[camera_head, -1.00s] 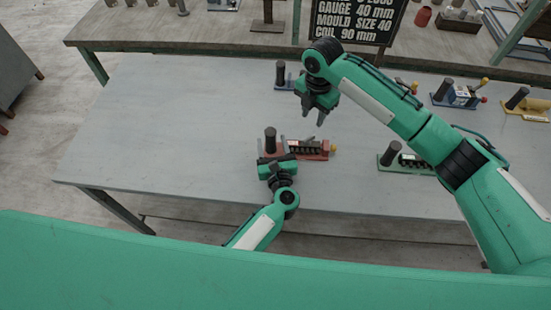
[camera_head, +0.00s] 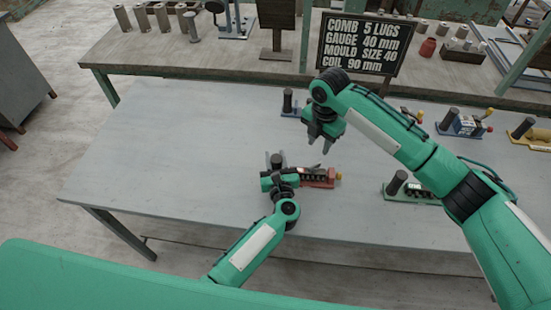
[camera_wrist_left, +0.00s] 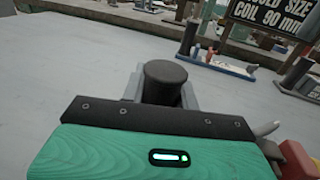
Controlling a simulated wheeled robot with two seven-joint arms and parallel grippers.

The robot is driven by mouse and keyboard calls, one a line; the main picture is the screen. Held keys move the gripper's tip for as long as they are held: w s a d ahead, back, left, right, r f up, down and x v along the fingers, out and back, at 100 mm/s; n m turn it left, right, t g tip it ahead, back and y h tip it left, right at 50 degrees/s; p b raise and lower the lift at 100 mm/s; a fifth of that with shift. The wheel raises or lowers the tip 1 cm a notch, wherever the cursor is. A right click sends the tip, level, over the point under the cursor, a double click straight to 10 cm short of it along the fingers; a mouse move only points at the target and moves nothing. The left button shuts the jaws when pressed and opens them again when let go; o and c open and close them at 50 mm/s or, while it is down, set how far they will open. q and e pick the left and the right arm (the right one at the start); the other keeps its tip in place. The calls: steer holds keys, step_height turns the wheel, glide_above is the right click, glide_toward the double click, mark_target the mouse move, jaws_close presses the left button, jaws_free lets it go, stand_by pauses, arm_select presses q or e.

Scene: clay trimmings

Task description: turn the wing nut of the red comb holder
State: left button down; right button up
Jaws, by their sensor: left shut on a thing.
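The red comb holder (camera_head: 318,182) lies on the grey table in the head view, with a row of dark lugs and a small yellow knob (camera_head: 338,176) at its right end. My left gripper (camera_head: 275,157) is shut on the black post at its left end. In the left wrist view the black post (camera_wrist_left: 165,72) stands between the fingers, and a red part (camera_wrist_left: 298,160) shows at lower right. A grey lever-like piece (camera_wrist_left: 266,128) shows there too; I cannot tell whether it is the wing nut. My right gripper (camera_head: 319,143) is open and empty above and behind the holder.
A green holder (camera_head: 412,192) stands to the right, a blue one (camera_head: 462,125) and a yellow one (camera_head: 530,138) at back right. Another blue base (camera_head: 291,110) is behind. The table's left side (camera_head: 160,150) is clear.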

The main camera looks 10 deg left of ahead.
mark_target(314, 167)
steer(key=shift+c, duration=0.7)
steer(key=f+m, duration=0.1)
steer(key=f, duration=0.2)
steer(key=f+m, duration=0.1)
steer(key=f, duration=0.5)
steer(key=shift+s+a+f+m, duration=0.3)
steer(key=shift+a+f+m, duration=0.1)
jaws_close()
